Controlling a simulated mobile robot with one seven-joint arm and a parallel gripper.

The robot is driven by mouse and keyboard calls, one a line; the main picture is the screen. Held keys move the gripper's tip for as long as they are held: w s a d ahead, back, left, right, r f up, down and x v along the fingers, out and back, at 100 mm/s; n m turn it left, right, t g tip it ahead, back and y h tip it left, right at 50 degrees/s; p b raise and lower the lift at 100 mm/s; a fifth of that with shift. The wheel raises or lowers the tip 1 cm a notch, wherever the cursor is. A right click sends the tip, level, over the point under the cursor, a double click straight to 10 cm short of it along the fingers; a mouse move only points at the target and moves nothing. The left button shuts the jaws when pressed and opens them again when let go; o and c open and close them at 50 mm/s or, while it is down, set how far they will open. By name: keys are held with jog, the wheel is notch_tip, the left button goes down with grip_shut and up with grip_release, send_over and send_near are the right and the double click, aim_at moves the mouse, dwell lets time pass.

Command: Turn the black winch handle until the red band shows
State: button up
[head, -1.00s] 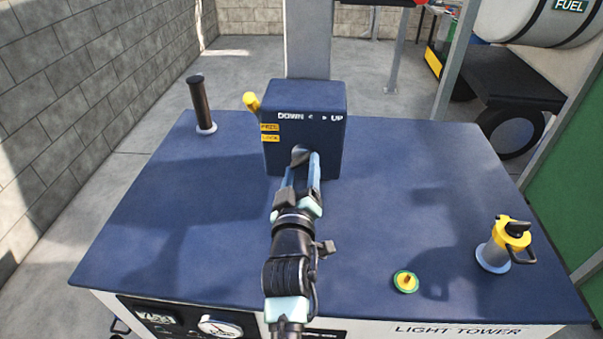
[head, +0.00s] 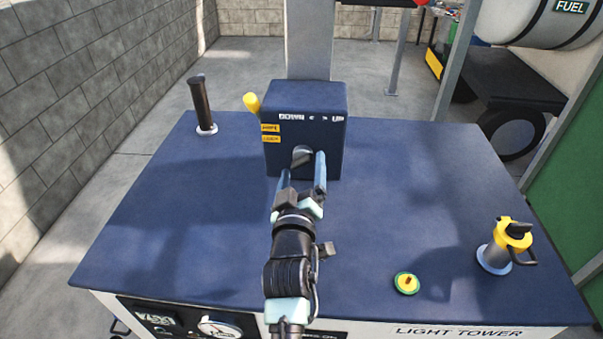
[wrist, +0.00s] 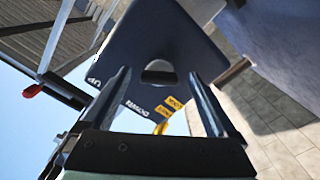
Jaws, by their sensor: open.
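The dark blue winch box (head: 330,105) stands at the back of the deck, marked DOWN and UP. A small grey, rounded part (head: 302,153) shows low on its front face; I cannot tell if it belongs to the winch handle. In the wrist view it is a dark rounded shape (wrist: 160,72) between the fingers. My gripper (head: 302,168) is open in front of the box, its blue fingers apart on either side of that part. In the wrist view my gripper (wrist: 158,76) looks empty. I cannot make out a red band on the mast (head: 308,40).
A yellow lever (head: 251,103) sticks out at the box's left. A dark upright post (head: 201,100) stands at the deck's back left. A yellow-topped fitting (head: 495,255) and a green-and-yellow cap (head: 406,283) are at front right. The deck's middle right is clear.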

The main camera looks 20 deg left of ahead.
jog(key=b+v, duration=0.1)
jog(key=v, duration=1.2)
jog(key=shift+b, duration=0.4)
jog(key=w+d+r+m+t+h, duration=0.1)
jog(key=d+r+m+t, duration=0.2)
jog(key=r, duration=0.9)
jog(key=w+d+r+m+t+h, duration=0.15)
jog(key=d+r, duration=0.35)
jog(key=r, duration=0.8)
jog(key=s+d+r+m+t+h, duration=0.1)
jog(key=s+d+r+m+t, duration=0.1)
jog(key=s+r, duration=0.3)
jog(key=s+d+r+m+t+h, duration=0.1)
jog(key=s+d+r+m+t, duration=0.2)
jog(key=r, duration=1)
jog(key=s+d+m, duration=0.1)
jog(key=s, duration=0.2)
jog(key=shift+d, duration=0.35)
jog(key=shift+w+t+h, duration=0.1)
jog(key=shift+t+h, duration=0.15)
